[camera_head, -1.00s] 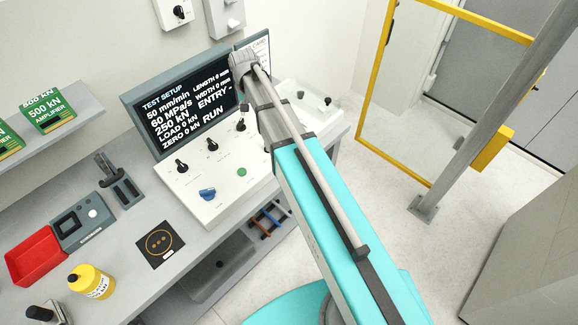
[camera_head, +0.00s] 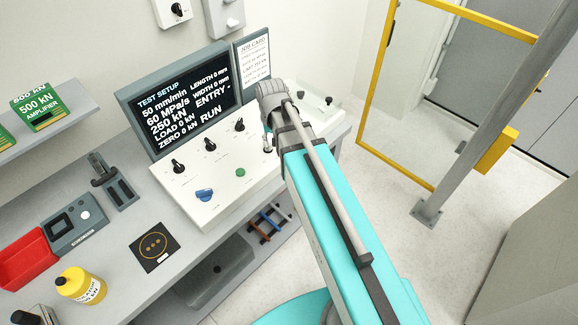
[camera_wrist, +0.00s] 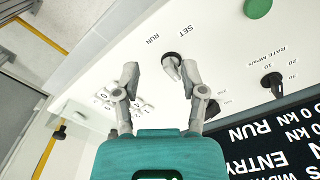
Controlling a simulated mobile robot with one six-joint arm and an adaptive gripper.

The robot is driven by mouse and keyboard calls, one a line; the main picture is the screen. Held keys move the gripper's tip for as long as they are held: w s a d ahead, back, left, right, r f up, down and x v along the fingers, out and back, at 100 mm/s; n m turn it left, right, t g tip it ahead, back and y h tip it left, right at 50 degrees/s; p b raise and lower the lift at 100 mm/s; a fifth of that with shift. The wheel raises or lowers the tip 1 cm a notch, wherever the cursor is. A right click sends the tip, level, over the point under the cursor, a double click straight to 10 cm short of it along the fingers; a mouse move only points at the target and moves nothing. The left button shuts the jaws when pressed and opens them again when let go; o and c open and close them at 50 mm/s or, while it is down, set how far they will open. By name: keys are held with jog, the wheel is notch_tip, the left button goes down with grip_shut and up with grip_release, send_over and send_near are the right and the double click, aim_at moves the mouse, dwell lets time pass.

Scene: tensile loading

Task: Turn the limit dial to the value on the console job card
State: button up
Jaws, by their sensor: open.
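The white console (camera_head: 225,205) has three black dials in a row below its screen (camera_head: 178,100): left (camera_head: 178,166), middle (camera_head: 210,144) and right (camera_head: 239,125). Their labels are too small in the head view, so I cannot tell which is the limit dial. The screen reads 50 mm/min, 60 MPa/s, 250 kN and RUN. The job card (camera_head: 254,62) is uncovered, its figures too small to read surely. My gripper (camera_wrist: 158,72) is open and empty above the SET/RUN knob (camera_wrist: 171,60), which shows beside the right finger.
A blue knob (camera_head: 203,195) and a green button (camera_head: 240,172) are on the console front. A yellow bottle (camera_head: 80,285), red tray (camera_head: 22,262) and grey device (camera_head: 72,228) stand on the bench to the left. A yellow-framed guard door (camera_head: 400,95) stands right.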

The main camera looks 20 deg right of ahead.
jog(key=s+d+f+n+b, duration=0.1)
jog(key=s+d+f+b, duration=0.1)
jog(key=s, duration=0.6)
jog(key=shift+s+d+f, duration=0.15)
jog(key=shift+d+f, duration=0.1)
jog(key=shift+f, duration=0.1)
dwell(2.1)
